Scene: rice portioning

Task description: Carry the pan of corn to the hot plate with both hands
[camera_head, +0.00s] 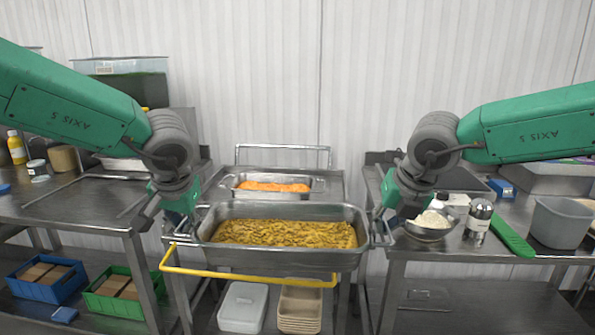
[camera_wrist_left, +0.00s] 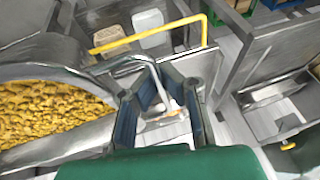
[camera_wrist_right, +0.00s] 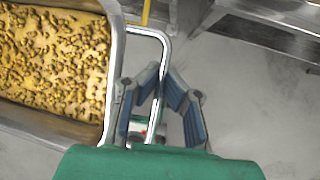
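The pan of corn (camera_head: 286,262) is a deep steel pan filled with yellow pieces, roughly level at the middle of the head view. It has a wire handle at each end. My left gripper (camera_head: 178,212) is at its left handle; in the left wrist view my left fingers (camera_wrist_left: 153,72) close in around the wire. My right gripper (camera_head: 384,208) is at the right handle, with its fingers (camera_wrist_right: 162,74) closed in around that wire. Whether the pan's underside touches anything is hidden. I cannot clearly identify the hot plate.
A cart with a yellow bar (camera_head: 250,279) stands under and around the pan. Behind is a smaller pan of orange food (camera_head: 272,187). Side tables flank it; the right one holds a white-filled bowl (camera_head: 430,232), a shaker (camera_head: 478,220) and a grey bin (camera_head: 560,222). White containers (camera_head: 242,307) sit below.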

